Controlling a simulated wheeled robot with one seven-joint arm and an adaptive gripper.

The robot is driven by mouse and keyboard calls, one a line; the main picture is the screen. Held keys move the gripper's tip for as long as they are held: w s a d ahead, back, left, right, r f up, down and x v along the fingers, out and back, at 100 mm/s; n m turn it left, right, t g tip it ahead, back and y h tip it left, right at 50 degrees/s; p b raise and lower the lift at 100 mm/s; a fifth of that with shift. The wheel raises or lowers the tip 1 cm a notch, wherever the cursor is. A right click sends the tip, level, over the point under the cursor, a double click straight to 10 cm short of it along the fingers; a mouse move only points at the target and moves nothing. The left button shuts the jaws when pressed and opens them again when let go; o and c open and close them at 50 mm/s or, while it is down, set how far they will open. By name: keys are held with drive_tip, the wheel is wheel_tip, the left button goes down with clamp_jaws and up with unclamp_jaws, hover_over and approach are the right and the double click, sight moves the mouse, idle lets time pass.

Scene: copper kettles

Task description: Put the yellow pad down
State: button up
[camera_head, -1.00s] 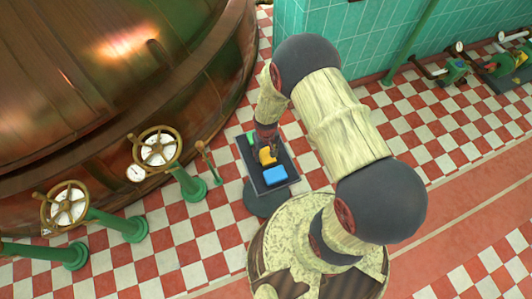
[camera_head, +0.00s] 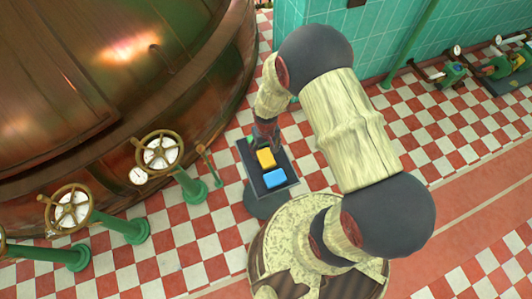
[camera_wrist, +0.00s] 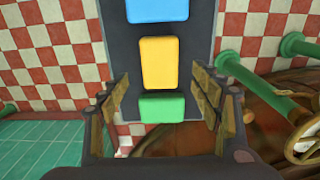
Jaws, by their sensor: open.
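The yellow pad (camera_head: 265,158) lies on a dark tray (camera_head: 290,181), between a blue pad (camera_head: 275,178) and a green pad. In the wrist view the yellow pad (camera_wrist: 163,63) is in the middle, the blue pad (camera_wrist: 157,10) is at the top edge and the green pad (camera_wrist: 162,107) is nearest my gripper. My gripper (camera_head: 266,143) is above the tray's far end. Its fingers (camera_wrist: 165,93) are spread wide in the wrist view, with nothing held between them. The green pad is mostly hidden by my gripper in the head view.
A large copper kettle (camera_head: 120,70) fills the left, with brass handwheels (camera_head: 159,152) on green pipes in front of it. A teal tiled wall (camera_head: 370,40) stands behind. Checkered floor (camera_head: 440,130) is open to the right. Green machinery (camera_head: 500,65) stands at the far right.

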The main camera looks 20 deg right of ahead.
wheel_tip(320, 180, up, 5)
drive_tip(key=p, duration=0.1)
wheel_tip(320, 180, up, 26)
drive_tip(key=r+t, duration=0.1)
drive_tip(key=t, duration=0.2)
hover_over(266, 157)
drive_tip(key=s+r+t, duration=0.2)
drive_tip(key=s+r, duration=1.2)
drive_tip(key=r, duration=0.1)
drive_tip(key=shift+s+t, duration=0.15)
drive_tip(key=shift+t, duration=0.15)
drive_tip(key=shift+o, duration=0.2)
drive_tip(key=shift+r, duration=0.15)
